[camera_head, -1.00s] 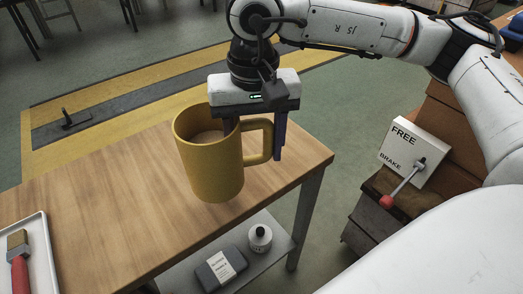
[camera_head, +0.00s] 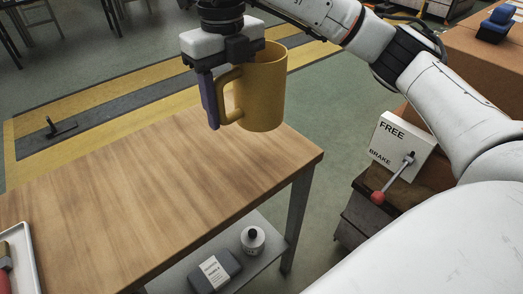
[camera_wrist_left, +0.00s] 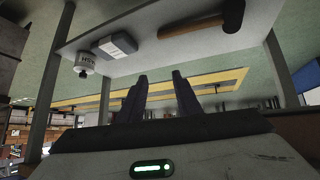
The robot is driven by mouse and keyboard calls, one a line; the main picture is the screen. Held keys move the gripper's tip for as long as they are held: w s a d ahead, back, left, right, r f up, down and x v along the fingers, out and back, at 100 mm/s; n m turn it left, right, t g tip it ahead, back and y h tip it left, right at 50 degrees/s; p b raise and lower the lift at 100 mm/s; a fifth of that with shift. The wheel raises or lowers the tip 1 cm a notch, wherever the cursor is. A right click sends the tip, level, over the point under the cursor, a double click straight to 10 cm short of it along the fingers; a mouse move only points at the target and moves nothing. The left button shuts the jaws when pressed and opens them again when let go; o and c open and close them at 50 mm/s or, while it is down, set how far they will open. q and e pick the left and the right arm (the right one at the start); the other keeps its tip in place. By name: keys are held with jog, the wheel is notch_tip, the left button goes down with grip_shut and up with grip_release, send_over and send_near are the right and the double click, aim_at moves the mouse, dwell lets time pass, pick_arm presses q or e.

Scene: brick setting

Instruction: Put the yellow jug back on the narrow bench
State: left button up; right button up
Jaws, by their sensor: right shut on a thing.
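The yellow jug (camera_head: 264,92) is upright in the head view, with its handle toward the left. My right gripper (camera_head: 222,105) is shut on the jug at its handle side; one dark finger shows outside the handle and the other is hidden. The jug appears held above the far right part of the wood-topped bench (camera_head: 165,180); its base overlaps the far edge in the picture. My left gripper (camera_wrist_left: 159,88) shows only in the left wrist view, its two fingers apart with nothing between them.
A white tray (camera_head: 31,262) with a brush lies at the bench's left. The lower shelf holds a white bottle (camera_head: 253,240), a grey box (camera_head: 213,270) and a hammer (camera_wrist_left: 205,22). A brake lever box (camera_head: 402,143) stands at right. The bench top's middle is clear.

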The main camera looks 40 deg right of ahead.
jog(key=shift+f+m, duration=0.1)
jog(key=shift+m, duration=0.3)
notch_tip(320, 180, down, 10)
jog(key=shift+r+b, duration=0.15)
jog(key=shift+b, duration=0.35)
jog(key=o, duration=1.3)
jog(key=shift+f, duration=0.2)
notch_tip(320, 180, up, 12)
jog(key=shift+r+p, duration=0.2)
jog(key=shift+p, duration=0.55)
